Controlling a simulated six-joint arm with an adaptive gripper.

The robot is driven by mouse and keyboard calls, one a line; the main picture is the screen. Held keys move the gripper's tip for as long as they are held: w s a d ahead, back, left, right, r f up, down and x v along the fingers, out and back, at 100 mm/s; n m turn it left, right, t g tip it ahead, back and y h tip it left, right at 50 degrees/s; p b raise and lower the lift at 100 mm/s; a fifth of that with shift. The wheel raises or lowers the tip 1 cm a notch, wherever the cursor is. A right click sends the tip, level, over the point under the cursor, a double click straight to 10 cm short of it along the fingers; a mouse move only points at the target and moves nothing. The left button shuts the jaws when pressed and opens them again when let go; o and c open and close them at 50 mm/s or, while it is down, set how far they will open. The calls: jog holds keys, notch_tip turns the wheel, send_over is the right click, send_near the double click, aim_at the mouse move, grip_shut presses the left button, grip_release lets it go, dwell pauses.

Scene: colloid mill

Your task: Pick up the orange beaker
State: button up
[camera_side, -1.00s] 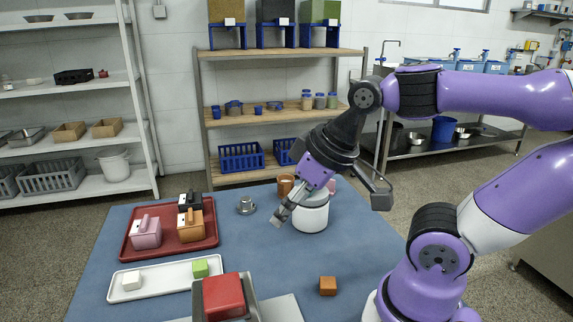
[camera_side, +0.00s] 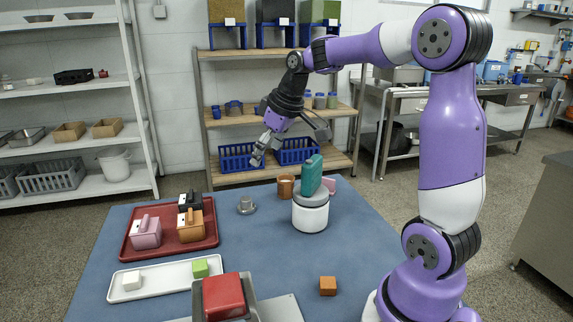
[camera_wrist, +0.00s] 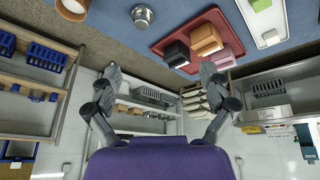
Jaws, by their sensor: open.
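The orange beaker (camera_side: 286,187) stands upright on the blue table, just left of and behind a white round device (camera_side: 310,216). In the wrist view the beaker (camera_wrist: 72,9) shows at the top left, cut by the frame edge, with a pale inside. My gripper (camera_side: 261,153) is in the air above the far side of the table, higher than the beaker and to its left. In the wrist view my gripper's fingers (camera_wrist: 160,80) are spread apart with nothing between them. Nothing touches the beaker.
A teal block-like piece (camera_side: 312,175) sits on the white device, with a pink item (camera_side: 329,185) behind. A small metal part (camera_side: 246,205) stands left of the beaker. A red tray (camera_side: 211,241) holds several lidded boxes. Wooden shelves (camera_side: 283,174) stand behind the table.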

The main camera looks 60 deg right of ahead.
jog(key=w+d+f, duration=0.2)
jog(key=d+f, duration=0.2)
jog(key=d, duration=0.5)
send_near(283, 185)
jog(key=w+d+f, duration=0.1)
jog(key=d, duration=0.1)
jog(key=x, duration=0.5)
jog(key=shift+d, duration=0.3)
jog(key=shift+x, duration=2.8)
jog(key=shift+a, duration=0.2)
jog(key=c, duration=1.3)
